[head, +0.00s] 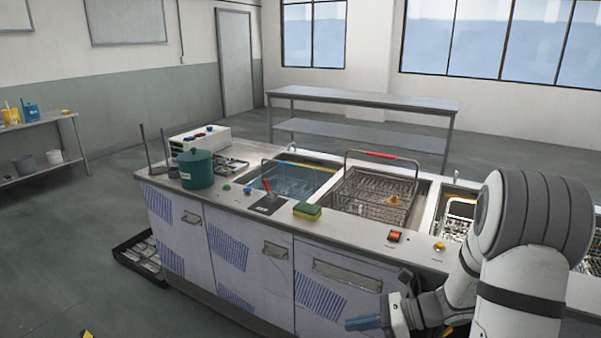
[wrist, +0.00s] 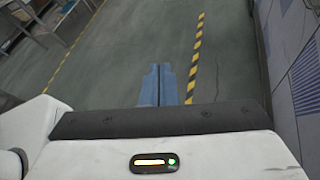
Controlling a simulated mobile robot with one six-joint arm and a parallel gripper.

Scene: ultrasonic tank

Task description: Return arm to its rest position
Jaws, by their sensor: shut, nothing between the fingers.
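My gripper (head: 363,323) is low in front of the white counter's front panels, at the lower right of the head view, with its blue fingers pointing left. In the wrist view my gripper (wrist: 158,86) has its two blue fingers together, with nothing between them, over the bare floor. My white and grey arm fills the right side of the head view and hides part of the counter's right end.
The counter (head: 330,238) holds water tanks, a wire basket (head: 372,190) with a red handle, a green pot (head: 196,169) and a sponge (head: 307,211). A black tray (head: 137,257) lies on the floor at left. Floor beside yellow-black tape (wrist: 196,55) is clear.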

